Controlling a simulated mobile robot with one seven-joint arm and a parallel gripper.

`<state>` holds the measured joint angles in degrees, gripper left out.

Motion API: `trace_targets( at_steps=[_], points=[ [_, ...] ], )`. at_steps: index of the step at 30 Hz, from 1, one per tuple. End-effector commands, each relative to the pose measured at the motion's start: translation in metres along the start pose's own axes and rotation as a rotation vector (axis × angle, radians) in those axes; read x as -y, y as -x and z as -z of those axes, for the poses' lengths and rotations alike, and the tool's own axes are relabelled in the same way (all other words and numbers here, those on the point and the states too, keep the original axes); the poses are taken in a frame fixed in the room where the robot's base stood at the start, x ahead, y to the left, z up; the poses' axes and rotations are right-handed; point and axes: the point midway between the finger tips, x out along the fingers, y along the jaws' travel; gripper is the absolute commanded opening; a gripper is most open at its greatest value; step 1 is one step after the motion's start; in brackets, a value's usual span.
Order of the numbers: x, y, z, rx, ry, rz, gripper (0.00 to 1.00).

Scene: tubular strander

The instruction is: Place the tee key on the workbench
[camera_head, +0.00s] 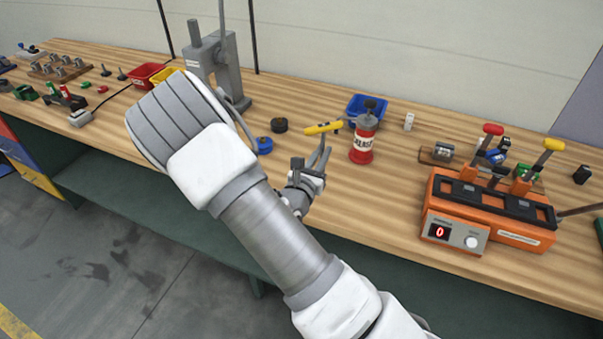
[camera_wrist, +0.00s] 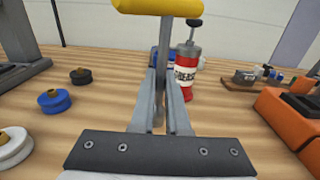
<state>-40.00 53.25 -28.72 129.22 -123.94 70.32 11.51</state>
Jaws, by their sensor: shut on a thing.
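The tee key has a yellow crossbar handle (camera_head: 323,128) and a thin grey shaft. My gripper (camera_head: 319,158) is shut on the shaft, with the handle beyond the fingertips. In the wrist view the handle of the tee key (camera_wrist: 158,6) is at the top edge, and its shaft runs down between the fingers of my gripper (camera_wrist: 162,80). I cannot tell how high the key is above the top.
A red grease container (camera_head: 362,142) stands right of my gripper, with a blue bin (camera_head: 368,108) behind. An orange machine (camera_head: 490,207) stands at right. A grey press (camera_head: 218,65) and blue spool (camera_head: 265,145) are left. Bare wood lies in front of the grease container.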

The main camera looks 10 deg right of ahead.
Motion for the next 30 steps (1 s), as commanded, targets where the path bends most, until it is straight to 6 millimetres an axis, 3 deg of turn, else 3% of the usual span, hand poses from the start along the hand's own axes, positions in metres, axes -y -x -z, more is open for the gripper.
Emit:
trace_targets(
  at_steps=[3,9,21,30],
  points=[
    [-0.014,0.023,0.016,0.000,0.002,-0.005,0.00],
    [-0.025,0.042,0.029,0.003,0.000,-0.001,0.00],
    [-0.025,0.044,0.069,0.001,0.002,0.000,0.00],
    [-0.025,0.044,0.071,0.002,0.000,0.000,0.00]
  ],
)
